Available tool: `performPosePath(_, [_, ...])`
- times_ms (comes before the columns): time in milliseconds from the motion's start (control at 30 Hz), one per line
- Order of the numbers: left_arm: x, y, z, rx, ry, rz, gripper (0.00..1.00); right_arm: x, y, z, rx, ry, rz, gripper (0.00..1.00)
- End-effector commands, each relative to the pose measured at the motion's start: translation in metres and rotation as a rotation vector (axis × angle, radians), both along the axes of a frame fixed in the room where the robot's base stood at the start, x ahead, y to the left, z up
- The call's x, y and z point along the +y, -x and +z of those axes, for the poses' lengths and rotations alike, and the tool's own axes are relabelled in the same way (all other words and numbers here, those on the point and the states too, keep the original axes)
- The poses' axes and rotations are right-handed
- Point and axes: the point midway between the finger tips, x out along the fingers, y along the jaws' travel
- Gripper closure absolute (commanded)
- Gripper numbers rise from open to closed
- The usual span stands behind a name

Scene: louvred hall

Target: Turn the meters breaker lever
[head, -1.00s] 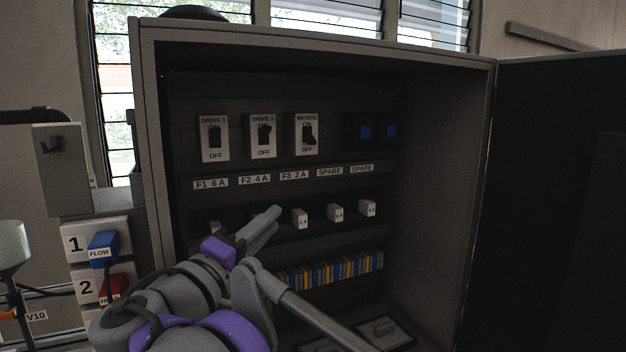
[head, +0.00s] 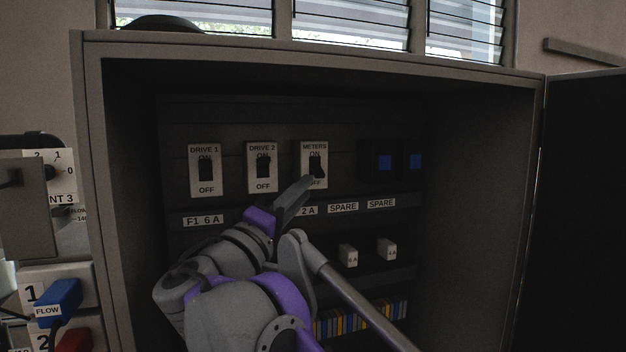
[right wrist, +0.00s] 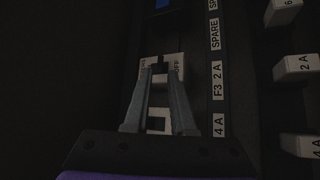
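The meters breaker (head: 303,160) is a pale plate in the cabinet's upper row, marked ON above and OFF below. Its black lever (head: 317,167) sits below the ON mark, towards OFF. My right gripper (head: 308,182) is just below and in front of it, overlapping the OFF mark. In the right wrist view, the fingertips (right wrist: 157,71) stand apart at the edge of the breaker plate (right wrist: 176,62), with the dark lever close ahead between them. I cannot tell whether they touch. My left gripper is not in view.
White fuses (head: 348,255) sit below. The cabinet door (head: 585,220) stands open at right. A blue FLOW plug (head: 58,296) is outside, lower left.

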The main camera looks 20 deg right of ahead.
Motion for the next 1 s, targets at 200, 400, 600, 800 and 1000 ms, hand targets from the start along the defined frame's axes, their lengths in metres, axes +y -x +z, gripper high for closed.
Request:
performPosePath(200, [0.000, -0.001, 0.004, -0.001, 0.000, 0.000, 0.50, -0.025, -0.019, 0.012, -0.001, 0.001, -0.004, 0.76])
performPosePath(400, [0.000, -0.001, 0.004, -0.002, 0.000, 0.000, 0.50, -0.033, -0.025, 0.015, 0.000, 0.001, -0.002, 0.76])
performPosePath(600, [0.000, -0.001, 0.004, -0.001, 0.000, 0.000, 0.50, -0.033, -0.026, 0.015, 0.000, 0.000, 0.000, 0.76])
performPosePath(800, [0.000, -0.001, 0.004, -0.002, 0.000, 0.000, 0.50, -0.033, -0.026, 0.015, 0.000, 0.000, 0.000, 1.00])
performPosePath(1000, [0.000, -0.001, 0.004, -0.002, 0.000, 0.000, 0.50, -0.033, -0.026, 0.015, 0.000, 0.000, 0.000, 1.00])
